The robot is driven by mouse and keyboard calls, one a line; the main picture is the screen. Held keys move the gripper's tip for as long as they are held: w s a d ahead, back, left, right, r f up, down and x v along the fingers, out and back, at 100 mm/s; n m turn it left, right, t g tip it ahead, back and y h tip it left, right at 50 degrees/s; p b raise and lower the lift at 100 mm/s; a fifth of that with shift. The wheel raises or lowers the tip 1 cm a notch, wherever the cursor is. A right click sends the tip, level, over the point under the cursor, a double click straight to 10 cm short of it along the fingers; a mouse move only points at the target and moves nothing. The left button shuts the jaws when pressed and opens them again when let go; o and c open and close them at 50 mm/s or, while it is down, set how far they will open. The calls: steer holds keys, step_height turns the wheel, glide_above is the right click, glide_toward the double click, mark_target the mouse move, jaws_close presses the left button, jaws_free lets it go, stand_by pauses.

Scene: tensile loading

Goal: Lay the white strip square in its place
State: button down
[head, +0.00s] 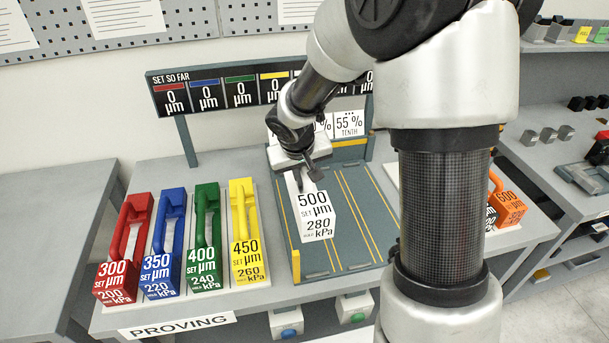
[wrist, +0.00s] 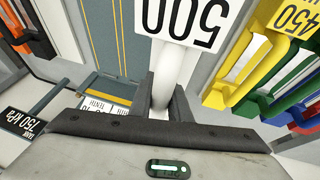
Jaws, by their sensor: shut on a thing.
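The white strip (head: 316,217), marked 500 µm and 280 kPa, is a block with a raised handle. It is over the left part of the grey-green bed (head: 352,225) with yellow lines, slightly turned against those lines. I cannot tell whether it touches the bed. My gripper (head: 303,176) is shut on its white handle at the far end. In the wrist view my fingers (wrist: 164,98) close around the white handle (wrist: 172,70), with the 500 label beyond. The bed (wrist: 108,40) lies to the left there. The strip's underside is hidden.
Red (head: 122,250), blue (head: 164,245), green (head: 204,240) and yellow (head: 245,235) handled blocks stand in a row left of the bed. An orange block (head: 507,205) stands at the right. A display board (head: 215,92) rises behind. My arm hides the bed's right side.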

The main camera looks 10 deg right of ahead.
step_height(320, 180, down, 12)
steer(key=b, duration=1.3)
steer(key=shift+w+f, duration=0.1)
steer(key=shift+f, duration=0.05)
steer(key=shift+f+b, duration=0.3)
steer(key=shift+b, duration=0.05)
steer(key=c, duration=1.7)
jaws_free()
steer(key=shift+o, duration=0.7)
steer(key=p+v, duration=0.3)
steer(key=v, duration=1.4)
steer(key=shift+r+p, duration=0.25)
steer(key=shift+p, duration=0.1)
